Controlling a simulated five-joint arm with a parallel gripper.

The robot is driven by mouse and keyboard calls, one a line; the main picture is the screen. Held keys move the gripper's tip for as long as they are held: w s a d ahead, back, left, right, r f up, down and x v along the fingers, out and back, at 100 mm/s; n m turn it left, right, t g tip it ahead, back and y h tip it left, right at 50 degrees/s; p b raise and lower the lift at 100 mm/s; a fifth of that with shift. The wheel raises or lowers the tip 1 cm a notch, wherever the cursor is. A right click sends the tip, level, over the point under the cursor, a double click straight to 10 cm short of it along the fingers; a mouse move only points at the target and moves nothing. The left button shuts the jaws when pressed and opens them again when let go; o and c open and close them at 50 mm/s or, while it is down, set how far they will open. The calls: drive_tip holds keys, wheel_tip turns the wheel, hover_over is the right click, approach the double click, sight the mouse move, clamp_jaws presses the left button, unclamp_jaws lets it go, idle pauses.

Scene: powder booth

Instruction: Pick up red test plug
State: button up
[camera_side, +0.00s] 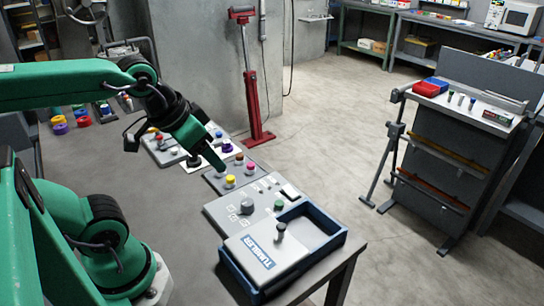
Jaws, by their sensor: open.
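Several small coloured plugs or knobs stand on the grey table. I cannot tell which is the red test plug. A red round piece (83,121) lies at the far left of the table, beside yellow and purple ones. A pink-red knob (251,168) and an orange-brown knob (239,158) stand on a grey plate near the middle. My gripper (221,168) points down and right, open, above or beside this plate, left of the pink-red knob. Nothing shows between its fingers. Its exact height is hard to judge.
A yellow knob (230,182) stands close to the gripper, with a purple one (227,145) behind. A grey control panel (234,214) and a blue-edged tumbler tray (339,240) lie toward the table's front right edge. The table's left middle (130,185) is clear.

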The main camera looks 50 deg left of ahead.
drive_tip(key=shift+w, duration=0.1)
drive_tip(key=w+a+f+n+g, duration=0.1)
drive_tip(key=w+a+f+n, duration=0.3)
drive_tip(key=a+n, duration=0.3)
drive_tip(key=w+a+f+n+g, duration=0.2)
drive_tip(key=w+a+f+n, duration=0.3)
drive_tip(key=a+n, duration=0.3)
drive_tip(key=w+a+f+n+g, duration=0.2)
drive_tip(key=w+a+f+n, duration=0.2)
drive_tip(key=n, duration=0.8)
drive_tip(key=shift+w+a+f, duration=0.15)
drive_tip(key=shift+a+f, duration=0.15)
drive_tip(key=shift+a, duration=0.3)
drive_tip(key=shift+w+a+f, duration=0.1)
drive_tip(key=shift+a+f, duration=0.25)
drive_tip(key=shift+a, duration=0.25)
drive_tip(key=shift+w+a+f, duration=0.15)
drive_tip(key=shift+a+f, duration=0.15)
drive_tip(key=shift+a, duration=0.3)
drive_tip(key=shift+a+f+n+g, duration=0.3)
drive_tip(key=shift+a+f+n, duration=0.1)
drive_tip(key=shift+n, duration=0.2)
drive_tip(key=shift+f, duration=1.3)
drive_tip(key=shift+f, duration=0.1)
